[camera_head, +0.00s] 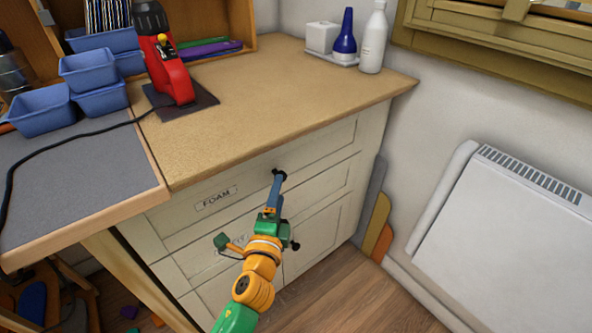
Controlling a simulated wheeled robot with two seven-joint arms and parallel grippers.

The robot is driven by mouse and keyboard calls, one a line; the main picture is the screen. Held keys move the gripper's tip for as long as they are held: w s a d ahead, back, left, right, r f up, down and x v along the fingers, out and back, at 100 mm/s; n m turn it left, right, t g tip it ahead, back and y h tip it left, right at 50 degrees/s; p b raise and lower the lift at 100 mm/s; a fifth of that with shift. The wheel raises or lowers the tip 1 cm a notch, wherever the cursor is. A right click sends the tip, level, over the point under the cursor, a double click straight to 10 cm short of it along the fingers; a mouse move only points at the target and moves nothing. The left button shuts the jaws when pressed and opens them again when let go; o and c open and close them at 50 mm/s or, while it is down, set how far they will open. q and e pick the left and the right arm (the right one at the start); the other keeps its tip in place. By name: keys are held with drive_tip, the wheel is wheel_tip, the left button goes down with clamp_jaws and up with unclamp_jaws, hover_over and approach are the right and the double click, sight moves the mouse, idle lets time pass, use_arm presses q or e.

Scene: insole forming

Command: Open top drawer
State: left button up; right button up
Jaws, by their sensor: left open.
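The top drawer (322,147) of the white cabinet carries a "FOAM" label and looks closed, its front level with the cabinet face. Its dark knob (279,172) is at the middle of the drawer front. My left gripper (278,180) reaches up from below, with its blue fingers at the knob. The fingers partly cover the knob, and I cannot tell whether they touch it. The jaws are open. The arm hides parts of the lower drawers. My right gripper is not in view.
Lower drawers (325,222) sit below, with another dark knob (295,246). The wooden worktop (250,110) overhangs them and holds a red tool (172,75), blue bins (45,110) and bottles (373,40). A white heater (515,230) stands at right. The floor (350,295) in front is clear.

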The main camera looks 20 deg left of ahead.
use_arm(q)
drive_tip(key=w, duration=0.3)
drive_tip(key=w+a, duration=0.1)
drive_tip(key=w, duration=0.2)
drive_tip(key=shift+a, duration=0.1)
drive_tip(key=shift+s, duration=0.1)
clamp_jaws()
idle(1.0)
